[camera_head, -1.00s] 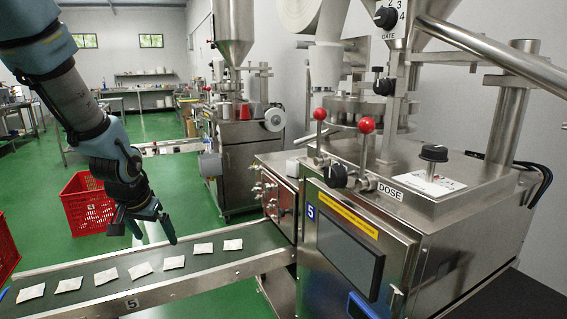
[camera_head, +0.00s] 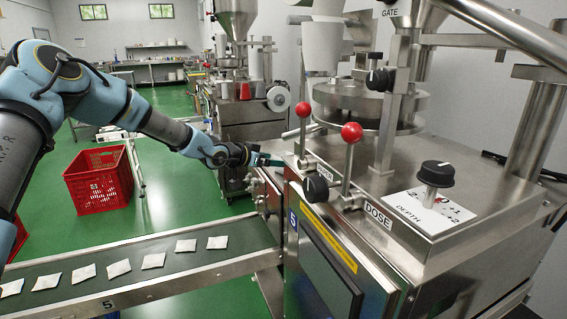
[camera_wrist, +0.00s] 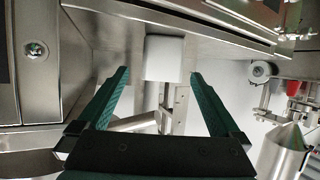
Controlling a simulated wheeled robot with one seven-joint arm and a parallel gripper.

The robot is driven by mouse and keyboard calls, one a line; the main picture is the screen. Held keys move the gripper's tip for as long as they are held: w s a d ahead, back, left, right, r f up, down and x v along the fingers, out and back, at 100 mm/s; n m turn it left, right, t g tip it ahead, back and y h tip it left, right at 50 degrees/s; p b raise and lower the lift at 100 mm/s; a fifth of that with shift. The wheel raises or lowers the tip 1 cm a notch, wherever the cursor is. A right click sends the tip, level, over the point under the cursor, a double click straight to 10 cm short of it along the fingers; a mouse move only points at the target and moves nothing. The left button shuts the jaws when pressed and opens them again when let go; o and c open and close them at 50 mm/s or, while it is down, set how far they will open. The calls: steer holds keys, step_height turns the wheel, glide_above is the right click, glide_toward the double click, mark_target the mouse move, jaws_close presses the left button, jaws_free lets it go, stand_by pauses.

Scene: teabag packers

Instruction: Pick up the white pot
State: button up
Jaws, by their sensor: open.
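In the wrist view a plain white pot (camera_wrist: 165,58) shows ahead of my gripper, centred in the gap between the fingertips. It stands out against the grey metal of the machine. My gripper (camera_wrist: 160,76) is open, with one green finger on each side of the pot's line and nothing held. I cannot tell how far the tips are from the pot. In the head view my gripper (camera_head: 272,160) reaches the back left corner of the machine's top; the pot is not clearly visible there.
The steel packing machine (camera_head: 410,225) fills the right, with red-knobbed levers (camera_head: 351,132) close to my gripper. A conveyor (camera_head: 215,254) with several teabags runs below my arm. A red crate (camera_head: 98,182) stands on the green floor. A second machine (camera_head: 245,112) is behind.

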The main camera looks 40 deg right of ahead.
steer(key=p+x, duration=0.2)
steer(key=x, duration=0.3)
steer(key=shift+w+p, duration=0.1)
steer(key=shift+p, duration=0.3)
steer(key=shift+d+f, duration=0.3)
steer(key=shift+d, duration=0.15)
steer(key=shift+c, duration=0.2)
steer(key=c, duration=1.4)
